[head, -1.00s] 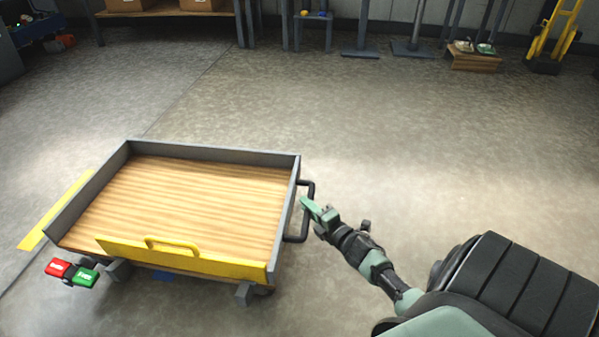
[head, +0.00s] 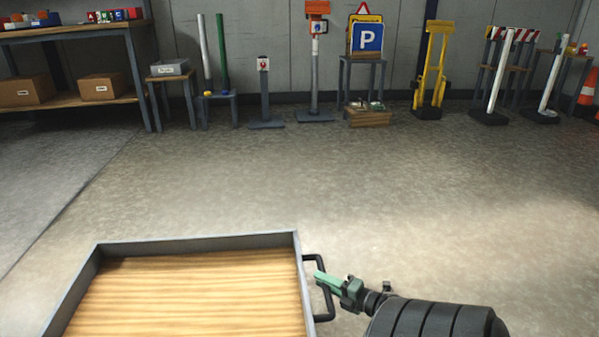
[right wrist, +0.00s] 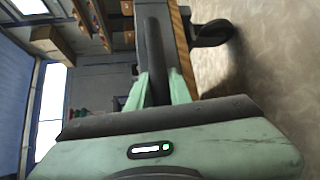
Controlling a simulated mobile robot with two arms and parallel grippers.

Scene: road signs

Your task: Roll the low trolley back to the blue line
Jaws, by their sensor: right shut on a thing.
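The low trolley (head: 190,300) has a wooden deck with a grey rim and stands at the bottom left of the head view, its near part cut off. A black bar handle (head: 327,303) sticks out from its right side. My right gripper (head: 321,277), with green fingers, is shut on this handle. In the right wrist view the fingers (right wrist: 160,88) lie on both sides of the dark handle bar (right wrist: 154,45). The blue line is not in view. My left gripper is not in view.
The floor (head: 270,185) beyond the trolley is clear. Along the back wall stand a shelf with cardboard boxes (head: 103,87), posts, a blue parking sign (head: 367,37) on a stand, a yellow hand truck (head: 432,75) and an orange cone (head: 588,88). A wheel (right wrist: 212,34) shows beside the handle.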

